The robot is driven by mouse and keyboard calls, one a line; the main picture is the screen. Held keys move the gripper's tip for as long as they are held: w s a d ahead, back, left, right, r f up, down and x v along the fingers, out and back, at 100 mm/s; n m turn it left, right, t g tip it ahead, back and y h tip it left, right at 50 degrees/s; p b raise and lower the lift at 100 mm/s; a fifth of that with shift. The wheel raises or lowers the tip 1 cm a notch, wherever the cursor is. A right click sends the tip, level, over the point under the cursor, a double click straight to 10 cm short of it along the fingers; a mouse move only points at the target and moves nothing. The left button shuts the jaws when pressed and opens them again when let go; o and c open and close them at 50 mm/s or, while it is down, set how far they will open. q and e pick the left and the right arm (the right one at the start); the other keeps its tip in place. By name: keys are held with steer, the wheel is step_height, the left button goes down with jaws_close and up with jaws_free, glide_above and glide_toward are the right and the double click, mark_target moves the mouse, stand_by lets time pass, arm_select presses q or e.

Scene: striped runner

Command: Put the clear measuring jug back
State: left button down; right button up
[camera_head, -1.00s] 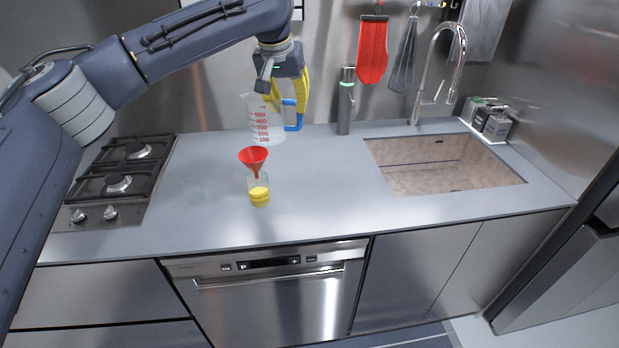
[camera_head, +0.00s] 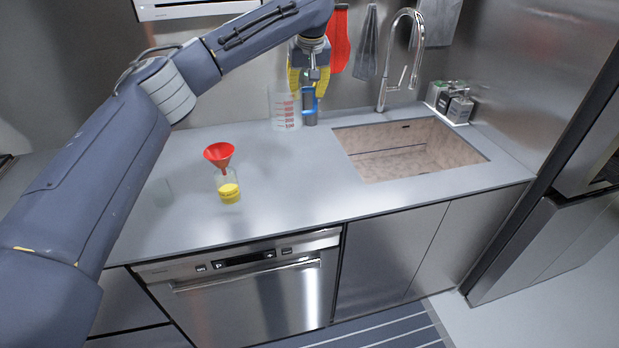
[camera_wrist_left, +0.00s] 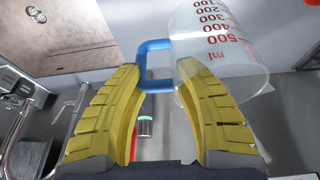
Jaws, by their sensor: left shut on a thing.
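The clear measuring jug (camera_head: 284,110) has red markings and a blue handle (camera_head: 309,98). In the head view it is upright at the back of the counter, left of the sink; I cannot tell whether its base touches the counter. My left gripper (camera_head: 309,88), with yellow fingers, is above and shut on the jug's handle. In the left wrist view the blue handle (camera_wrist_left: 150,66) sits between the yellow fingers and the jug body (camera_wrist_left: 222,52) is to the right. My right gripper is not in view.
A red funnel (camera_head: 219,154) stands in a clear jar with yellow contents (camera_head: 229,192). A faint clear glass (camera_head: 160,192) is left of it. The sink (camera_head: 400,150) and tall faucet (camera_head: 403,50) are right of the jug. The front middle counter (camera_head: 290,185) is clear.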

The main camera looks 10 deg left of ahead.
arm_select(q)
steer(key=shift+a+f, duration=0.2)
steer(key=shift+a, duration=0.1)
step_height(320, 180, down, 20)
steer(key=shift+r, duration=0.2)
stand_by(0.4)
steer(key=shift+s+f, duration=0.1)
steer(key=c, duration=0.9)
jaws_free()
steer(key=v, duration=1.2)
steer(key=shift+d, duration=0.1)
